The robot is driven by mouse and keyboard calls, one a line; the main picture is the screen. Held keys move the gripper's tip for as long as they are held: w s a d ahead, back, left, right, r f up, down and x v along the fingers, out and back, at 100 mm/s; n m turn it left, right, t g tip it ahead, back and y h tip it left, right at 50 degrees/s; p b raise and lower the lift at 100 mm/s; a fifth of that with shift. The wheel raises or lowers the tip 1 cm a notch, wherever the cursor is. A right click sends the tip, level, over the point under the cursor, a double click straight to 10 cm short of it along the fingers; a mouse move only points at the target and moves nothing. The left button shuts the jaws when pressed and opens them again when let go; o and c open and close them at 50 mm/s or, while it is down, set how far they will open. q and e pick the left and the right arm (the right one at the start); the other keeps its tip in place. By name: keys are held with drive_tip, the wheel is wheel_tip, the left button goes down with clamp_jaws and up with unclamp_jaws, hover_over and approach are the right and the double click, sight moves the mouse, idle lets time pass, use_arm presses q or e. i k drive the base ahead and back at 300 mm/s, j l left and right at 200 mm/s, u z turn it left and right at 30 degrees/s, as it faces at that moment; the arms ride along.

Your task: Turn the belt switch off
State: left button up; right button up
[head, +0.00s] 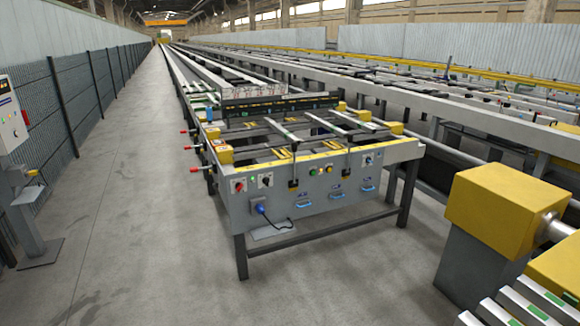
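The runout table (330,206) stands ahead, a grey frame with a front panel of controls. On the panel's left are a red knob on a white plate (239,186) and a dark rotary switch on a white plate (265,180). Another rotary switch on a white plate (368,160) is at the right end. Small yellow and green buttons (329,168) sit between them. The labels are too small to read, so I cannot tell which control is the belt switch or its setting. Neither of my grippers is in view.
A yellow block on a grey stand (494,208) is at the lower right. A control post (22,170) and a mesh fence (75,105) are on the left. Bare concrete floor (140,190) lies left of the table and before it. Long conveyor rails run behind.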

sight(238, 186)
drive_tip(key=i+j, duration=0.45)
drive_tip(key=i, duration=0.15)
drive_tip(key=i+j+u, duration=0.1)
drive_tip(key=i+j, duration=0.35)
drive_tip(key=i, duration=0.2)
